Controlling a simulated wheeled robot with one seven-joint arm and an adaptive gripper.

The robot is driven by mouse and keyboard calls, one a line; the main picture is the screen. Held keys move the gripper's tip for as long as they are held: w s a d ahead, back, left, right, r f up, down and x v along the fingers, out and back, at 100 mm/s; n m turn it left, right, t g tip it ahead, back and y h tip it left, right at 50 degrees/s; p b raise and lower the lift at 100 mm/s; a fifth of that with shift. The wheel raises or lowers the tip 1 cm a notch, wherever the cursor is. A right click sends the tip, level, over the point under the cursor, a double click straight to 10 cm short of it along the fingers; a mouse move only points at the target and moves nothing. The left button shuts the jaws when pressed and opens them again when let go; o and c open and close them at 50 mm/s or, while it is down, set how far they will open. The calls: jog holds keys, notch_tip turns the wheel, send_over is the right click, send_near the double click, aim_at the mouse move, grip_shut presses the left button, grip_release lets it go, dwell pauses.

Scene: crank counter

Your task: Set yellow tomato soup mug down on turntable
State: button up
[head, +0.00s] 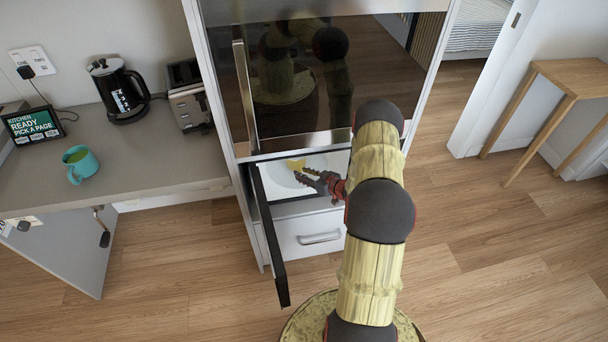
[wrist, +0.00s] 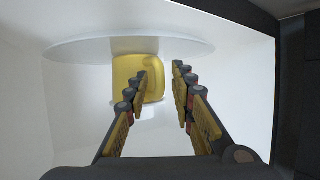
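The yellow mug (wrist: 128,78) is inside the open microwave, with its handle on the right side in the wrist view. It also shows in the head view (head: 297,163), just beyond my fingertips. The pale round turntable (wrist: 80,47) is at the mug; I cannot make out the exact contact between them. My gripper (wrist: 160,72) reaches into the cavity with its fingers apart. The left finger overlaps the mug's front and the right finger is clear of its right side. It shows from above in the head view (head: 308,178). The mug's label is not visible.
The microwave door (head: 268,235) hangs open left of my arm. A drawer (head: 310,236) is below and a dark oven front (head: 300,85) above. The left counter holds a teal mug (head: 80,164), kettle (head: 120,90), toaster (head: 190,97) and display (head: 33,125). The cavity walls are close.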

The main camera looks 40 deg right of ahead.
jog(key=shift+r, duration=0.1)
jog(key=shift+s+r, duration=0.15)
jog(key=shift+p+v, duration=1.85)
jog(key=shift+v, duration=4)
